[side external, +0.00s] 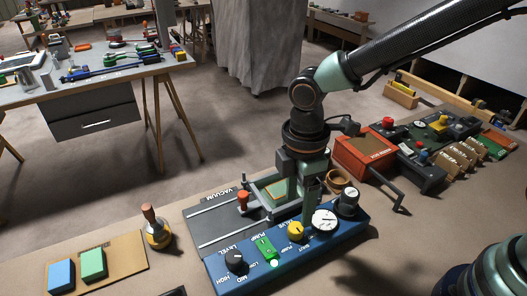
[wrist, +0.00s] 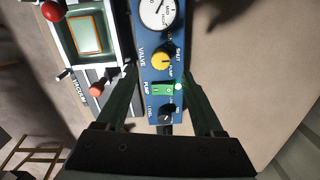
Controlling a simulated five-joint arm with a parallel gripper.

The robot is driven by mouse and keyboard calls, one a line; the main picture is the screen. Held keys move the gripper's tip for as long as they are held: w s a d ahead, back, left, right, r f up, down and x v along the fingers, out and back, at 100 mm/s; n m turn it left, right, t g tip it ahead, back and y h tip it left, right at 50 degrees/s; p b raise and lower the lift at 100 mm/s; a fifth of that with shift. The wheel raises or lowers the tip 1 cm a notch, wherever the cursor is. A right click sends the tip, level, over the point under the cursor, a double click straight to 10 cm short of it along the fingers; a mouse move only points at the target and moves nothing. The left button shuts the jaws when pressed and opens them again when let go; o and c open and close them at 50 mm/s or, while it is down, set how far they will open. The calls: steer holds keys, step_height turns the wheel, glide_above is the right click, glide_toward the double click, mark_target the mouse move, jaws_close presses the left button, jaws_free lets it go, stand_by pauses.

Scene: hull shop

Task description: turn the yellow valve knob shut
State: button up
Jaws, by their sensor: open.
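The yellow valve knob (side external: 295,231) sits on the sloped blue panel (side external: 222,275), between a green pump switch (side external: 265,247) and a white round gauge (side external: 324,219). In the wrist view the yellow knob (wrist: 161,60) has a dark pointer mark and lies just beyond my fingertips. My gripper (side external: 298,208) points down over the back of the panel, near the knob. In the wrist view my gripper (wrist: 160,75) is open, with the fingers on either side of the panel and nothing between them touching. The green switch shows between the fingers.
A black level knob (side external: 235,262) is at the panel's left end. A grey vacuum plate with an orange-red knob (side external: 243,200) lies behind. A wood-handled tool (side external: 156,228) stands left. A red-orange box (side external: 365,155) is at right.

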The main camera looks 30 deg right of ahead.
mark_target(297, 224)
steer(key=shift+r, duration=2.75)
steer(key=s+d+r+m+t, duration=0.1)
steer(key=d+r+m+t, duration=0.2)
steer(key=d+m, duration=0.5)
steer(key=s+d+r+m+t, duration=0.1)
steer(key=d+r+m, duration=0.3)
steer(key=d+m, duration=0.4)
steer(key=d+t, duration=0.1)
steer(key=d, duration=0.4)
steer(key=shift+d+r+t, duration=0.15)
steer(key=shift+d+t, duration=0.15)
steer(key=shift+t, duration=0.1)
